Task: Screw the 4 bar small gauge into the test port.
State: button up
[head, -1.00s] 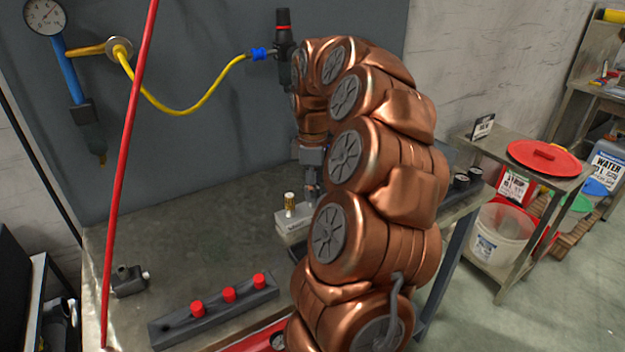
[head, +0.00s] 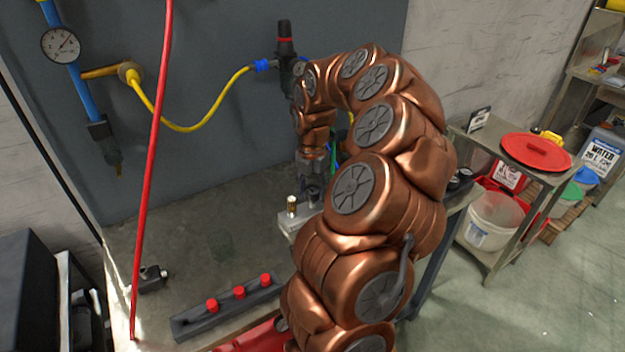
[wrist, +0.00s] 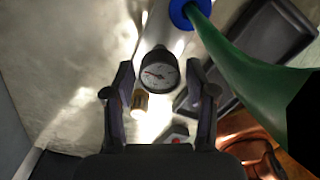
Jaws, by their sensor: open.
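A small round gauge (wrist: 159,73) with a white dial and black rim faces up in the wrist view. It shows between and just beyond the fingertips of my gripper (wrist: 160,93). The fingers are apart and the gauge looks clear of both. A brass fitting (wrist: 140,101) is close beside it, near the left finger. In the head view the brass fitting (head: 292,206) stands on a pale block (head: 287,225) on the bench, with a dark upright piece (head: 313,194) beside it. My gripper (head: 313,180) is above that piece. I cannot read the gauge's range or tell how it is seated.
A grey rack (head: 226,307) with red knobs lies in front. A red hose (head: 150,180) hangs at left. In the wrist view a green hose (wrist: 245,65) with a blue collar passes close on the right. A wall gauge (head: 61,45) and yellow hose (head: 200,125) are behind.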

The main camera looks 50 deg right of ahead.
jog(key=n+p, duration=0.2)
jog(key=n, duration=0.1)
jog(key=n+p, duration=0.1)
jog(key=shift+r+n, duration=0.25)
jog(key=shift+n, duration=0.05)
jog(key=n+p, duration=0.3)
jog(key=shift+f+n+p, duration=0.25)
jog(key=shift+n+p, duration=0.25)
jog(key=shift+n, duration=0.5)
